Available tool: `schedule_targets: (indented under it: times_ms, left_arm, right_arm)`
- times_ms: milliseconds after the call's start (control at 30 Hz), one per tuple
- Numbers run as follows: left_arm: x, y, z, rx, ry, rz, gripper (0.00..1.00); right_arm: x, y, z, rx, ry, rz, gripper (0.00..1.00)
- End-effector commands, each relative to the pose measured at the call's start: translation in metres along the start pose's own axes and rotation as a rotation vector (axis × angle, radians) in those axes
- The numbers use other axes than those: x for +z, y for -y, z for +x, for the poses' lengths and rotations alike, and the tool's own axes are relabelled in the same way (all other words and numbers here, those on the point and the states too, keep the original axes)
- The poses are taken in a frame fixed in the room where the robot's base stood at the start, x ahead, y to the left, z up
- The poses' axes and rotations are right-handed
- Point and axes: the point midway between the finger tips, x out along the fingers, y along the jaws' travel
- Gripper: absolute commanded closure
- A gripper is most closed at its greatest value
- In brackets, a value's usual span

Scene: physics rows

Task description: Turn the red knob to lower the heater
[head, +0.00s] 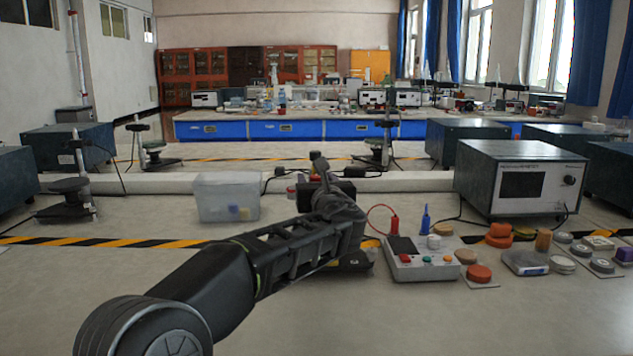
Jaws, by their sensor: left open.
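A small grey control box (420,262) stands on the bench right of my left arm. A larger red-orange round piece (479,272) lies right of the box. I cannot tell which is the task's red knob, and no heater is clearly identifiable. My left gripper (322,172) is open, raised left of the box and apart from it. Its arm partly hides a dark item with yellow (354,262). My right gripper is not in view.
A clear plastic bin (228,198) stands left of my gripper. A large dark instrument (521,180) stands behind right. Red and blue plugs (426,220) stand behind the control box. Several small round pieces crowd the right. The bench's front left is clear.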

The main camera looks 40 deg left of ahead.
Motion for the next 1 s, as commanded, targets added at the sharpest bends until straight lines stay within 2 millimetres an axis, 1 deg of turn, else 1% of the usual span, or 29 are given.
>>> schedule_targets:
  times_ms: [200,800,1000]
  left_arm:
    - [0.0000,0.0001,0.0001,0.000,0.000,0.000,0.51]
    - [0.0000,0.0003,-0.0003,-0.001,0.000,0.000,1.00]
    - [0.0000,0.0003,-0.0003,-0.001,-0.001,0.000,1.00]
  right_arm:
    - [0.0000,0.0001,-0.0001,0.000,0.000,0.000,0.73]
    - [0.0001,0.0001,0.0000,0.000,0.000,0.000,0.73]
    - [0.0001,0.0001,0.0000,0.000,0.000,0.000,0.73]
